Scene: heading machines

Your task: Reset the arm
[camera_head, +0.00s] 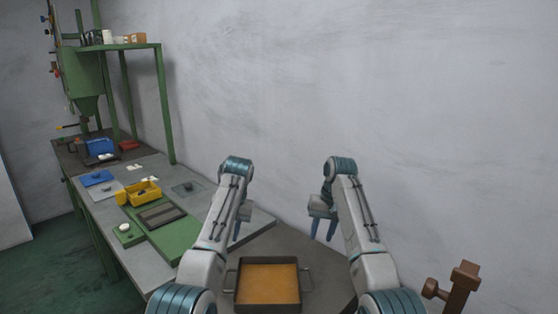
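My two arms reach forward over the grey work table, side by side. My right gripper (323,235) hangs down from the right arm's wrist, left of its forearm. Its two blue-grey fingers are apart with nothing between them, so it is open and empty. My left gripper (239,226) is mostly hidden behind the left forearm; only a small part shows at its right side, and I cannot tell whether it is open or shut. Both grippers are beyond the metal tray and touch nothing that I can see.
A metal tray (237,293) with side handles and an orange-brown inside lies between my forearms. A bench (150,251) at left carries a yellow bin (138,194), blue trays and a green board (172,238). A green machine (82,88) stands behind. A brown fixture (461,284) is at lower right.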

